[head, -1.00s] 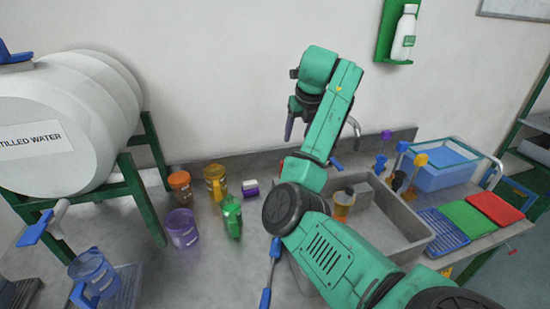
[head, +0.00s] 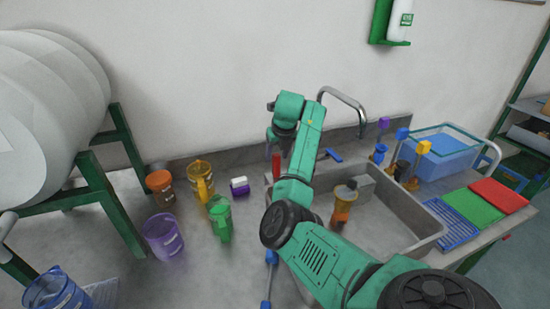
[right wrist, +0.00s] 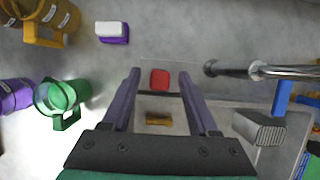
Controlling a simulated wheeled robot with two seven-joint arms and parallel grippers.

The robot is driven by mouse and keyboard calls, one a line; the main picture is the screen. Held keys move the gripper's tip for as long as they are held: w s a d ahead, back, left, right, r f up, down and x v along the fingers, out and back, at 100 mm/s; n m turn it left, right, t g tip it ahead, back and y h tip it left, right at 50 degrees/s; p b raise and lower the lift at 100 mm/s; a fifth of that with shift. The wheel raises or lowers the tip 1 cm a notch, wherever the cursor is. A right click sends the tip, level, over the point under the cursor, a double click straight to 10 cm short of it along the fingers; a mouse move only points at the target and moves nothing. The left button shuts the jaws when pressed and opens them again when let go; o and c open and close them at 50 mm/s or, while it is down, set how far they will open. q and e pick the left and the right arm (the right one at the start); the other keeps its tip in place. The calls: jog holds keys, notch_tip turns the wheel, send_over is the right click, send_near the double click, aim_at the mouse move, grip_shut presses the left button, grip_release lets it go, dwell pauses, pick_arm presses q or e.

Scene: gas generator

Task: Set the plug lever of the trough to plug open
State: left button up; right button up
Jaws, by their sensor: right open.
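The grey trough (head: 425,240) is a sink set in the counter. A red upright handle (head: 276,165) stands at its back left corner and looks like the plug lever; its exact setting cannot be told. My right gripper (head: 270,143) is open and empty, pointing down just above this handle. In the right wrist view the red handle (right wrist: 160,79) shows between the two purple fingers (right wrist: 160,73), seen from above, with a gap on either side. Part of the trough is hidden behind my right arm. My left gripper is not in view.
A metal tap (head: 350,100) with a blue handle (head: 333,155) rises behind the trough. An orange-brown vessel (head: 343,207) is in the trough. Green (head: 222,222), purple (head: 162,238) and amber (head: 200,180) jugs stand on the left counter. Blue-handled rod (head: 269,258) lies at front.

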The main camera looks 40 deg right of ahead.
aim_at(275, 161)
jog(key=x, duration=0.4)
jog(key=shift+f, duration=0.1)
jog(key=shift+c, duration=0.3)
grip_shut()
dwell(1.0)
